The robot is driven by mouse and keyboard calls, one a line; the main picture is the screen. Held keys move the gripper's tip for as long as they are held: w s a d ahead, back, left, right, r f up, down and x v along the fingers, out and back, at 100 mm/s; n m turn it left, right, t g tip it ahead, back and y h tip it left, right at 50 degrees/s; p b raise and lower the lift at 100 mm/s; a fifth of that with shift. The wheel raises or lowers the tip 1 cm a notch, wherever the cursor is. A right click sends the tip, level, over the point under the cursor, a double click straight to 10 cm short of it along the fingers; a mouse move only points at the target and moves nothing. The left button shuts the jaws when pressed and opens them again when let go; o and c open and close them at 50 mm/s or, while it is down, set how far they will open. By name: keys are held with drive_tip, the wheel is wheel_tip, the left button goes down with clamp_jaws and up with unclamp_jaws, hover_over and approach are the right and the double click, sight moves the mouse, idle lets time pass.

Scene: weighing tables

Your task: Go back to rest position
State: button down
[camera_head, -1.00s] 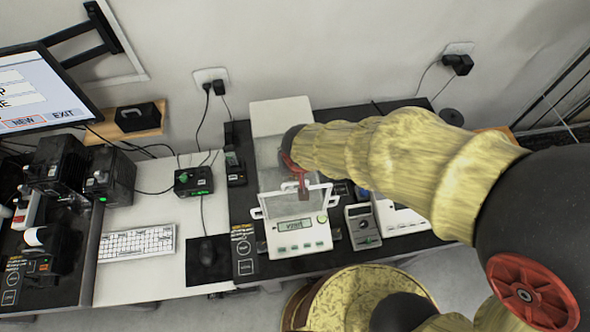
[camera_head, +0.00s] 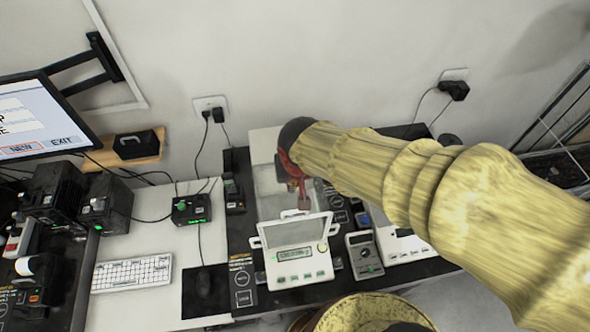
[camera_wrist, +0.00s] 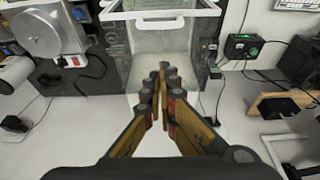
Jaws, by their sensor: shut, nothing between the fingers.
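My gripper (camera_head: 303,203) is at the end of my arm, which reaches in from the right in the head view. It hangs over the glass-walled weighing balance (camera_head: 296,262), close behind the display of the balance. In the wrist view my gripper (camera_wrist: 163,72) has its fingertips together with nothing between them. The clear chamber of the balance (camera_wrist: 160,42) lies beyond the fingertips there. I cannot tell how far the fingertips are from the glass.
A grey meter (camera_head: 365,255) stands right of the balance. Black printers (camera_head: 107,203) and a monitor (camera_head: 38,112) stand farther left. The wall is close behind.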

drive_tip(key=shift+w, duration=0.1)
drive_tip(key=s+d+m+b, duration=0.1)
drive_tip(key=s+d+b, duration=0.2)
drive_tip(key=d+b, duration=0.2)
drive_tip(key=s+d+f+m+t+b, duration=0.1)
drive_tip(key=s+d+b, duration=0.3)
drive_tip(key=d, duration=0.6)
drive_tip(key=s+d+f+m+t+h+b, duration=0.1)
drive_tip(key=s+d+b, duration=0.2)
drive_tip(key=d+b, duration=0.4)
drive_tip(key=shift+s+d, duration=0.2)
drive_tip(key=shift+s, duration=0.15)
